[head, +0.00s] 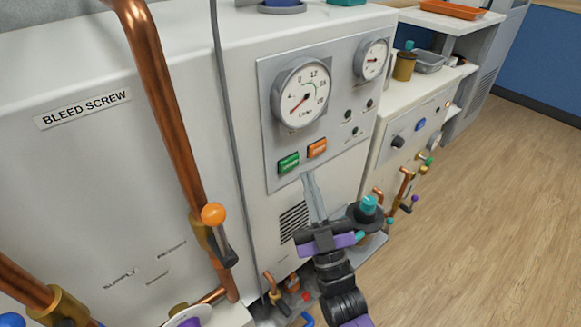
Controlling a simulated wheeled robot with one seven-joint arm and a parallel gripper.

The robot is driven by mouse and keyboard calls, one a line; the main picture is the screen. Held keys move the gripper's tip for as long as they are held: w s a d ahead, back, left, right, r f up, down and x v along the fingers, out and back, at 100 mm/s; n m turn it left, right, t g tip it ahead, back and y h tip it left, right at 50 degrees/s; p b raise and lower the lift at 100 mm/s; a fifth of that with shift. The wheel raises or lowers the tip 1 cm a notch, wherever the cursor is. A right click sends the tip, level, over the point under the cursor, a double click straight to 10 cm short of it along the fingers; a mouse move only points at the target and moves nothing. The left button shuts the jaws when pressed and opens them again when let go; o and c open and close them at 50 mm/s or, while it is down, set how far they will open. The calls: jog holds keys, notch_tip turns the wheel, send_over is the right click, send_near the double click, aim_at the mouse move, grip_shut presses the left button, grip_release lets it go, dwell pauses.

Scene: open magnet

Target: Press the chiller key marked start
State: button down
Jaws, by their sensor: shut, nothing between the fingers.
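The chiller's control panel (335,110) faces me on the front of a pale cabinet. A green key (289,163) and an orange key (317,148) sit side by side at its lower left, below the large dial. Both carry small lettering that I cannot read surely, so I cannot tell which says start. My gripper (309,180) is shut and empty, with its long grey fingers pointing up toward the panel. Its tips appear just below and right of the green key in the picture, below the orange one. I cannot tell their distance from the panel.
A large gauge (300,93) and a smaller gauge (372,60) sit above the keys. A copper pipe (165,100) with an orange-knobbed valve (213,214) and a thin grey cable (222,90) stand left. A teal-topped dark fitting (368,207) is right of my gripper. Open wooden floor (480,200) lies right.

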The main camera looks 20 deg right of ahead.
jog(key=shift+w+a, duration=0.3)
jog(key=shift+w, duration=0.65)
jog(key=shift+w+b, duration=0.1)
jog(key=shift+b, duration=0.3)
dwell(1.1)
jog(key=shift+w+a, duration=0.15)
jog(key=shift+w, duration=0.1)
jog(key=shift+w+a+b, duration=0.1)
jog(key=shift+w+b, duration=0.3)
jog(key=shift+w, duration=0.05)
dwell(0.6)
jog(key=shift+s, duration=0.15)
jog(key=shift+s+d, duration=0.25)
jog(key=shift+s, duration=0.45)
jog(key=shift+s+p, duration=0.1)
jog(key=shift+p, duration=0.2)
jog(key=s, duration=0.1)
jog(key=s+d, duration=0.1)
jog(key=s, duration=0.1)
jog(key=s+p, duration=0.1)
jog(key=shift+s+d, duration=0.3)
